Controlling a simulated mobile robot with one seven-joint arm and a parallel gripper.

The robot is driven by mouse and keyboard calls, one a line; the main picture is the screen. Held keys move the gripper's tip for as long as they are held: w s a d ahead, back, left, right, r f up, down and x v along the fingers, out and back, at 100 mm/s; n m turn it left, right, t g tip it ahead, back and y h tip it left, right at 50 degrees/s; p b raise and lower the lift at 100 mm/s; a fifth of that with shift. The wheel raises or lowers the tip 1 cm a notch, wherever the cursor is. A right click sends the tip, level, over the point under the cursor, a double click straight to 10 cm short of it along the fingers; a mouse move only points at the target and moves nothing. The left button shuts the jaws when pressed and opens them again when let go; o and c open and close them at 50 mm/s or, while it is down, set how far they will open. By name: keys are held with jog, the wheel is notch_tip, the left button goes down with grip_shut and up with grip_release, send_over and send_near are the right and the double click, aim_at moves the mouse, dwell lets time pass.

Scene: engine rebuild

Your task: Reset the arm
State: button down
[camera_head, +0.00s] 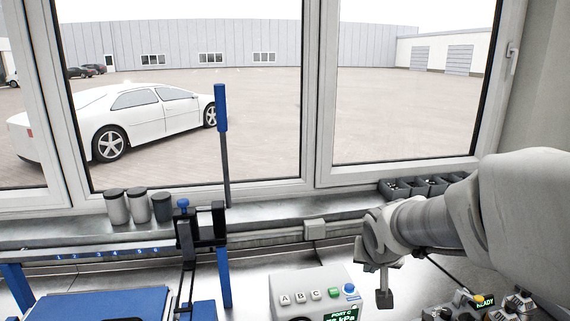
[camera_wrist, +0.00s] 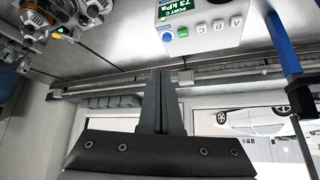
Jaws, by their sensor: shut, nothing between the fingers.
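My arm (camera_head: 520,205) reaches in from the right in the head view. My gripper (camera_head: 384,299) hangs at its end over the metal bench, just right of the pressure box. In the wrist view my gripper (camera_wrist: 160,74) shows with its two dark fingers together and nothing between them. No object hangs from it.
A white pressure box (camera_head: 299,297) with lettered buttons and a green display stands at front centre. A blue-handled lever (camera_head: 221,110) rises left of it. Engine parts (camera_head: 480,307) lie at front right. Canisters (camera_head: 138,206) and dark bins (camera_head: 425,186) line the sill.

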jog(key=s+a+r+n+b, duration=0.1)
jog(key=s, duration=0.9)
jog(key=s+a+r+n+g+y+b, duration=0.1)
jog(key=s+a, duration=0.1)
jog(key=s, duration=0.9)
jog(key=shift+s+a+n+g+y, duration=0.15)
jog(key=shift+n+g+y, duration=0.15)
jog(key=shift+n, duration=0.1)
jog(key=shift+a, duration=0.15)
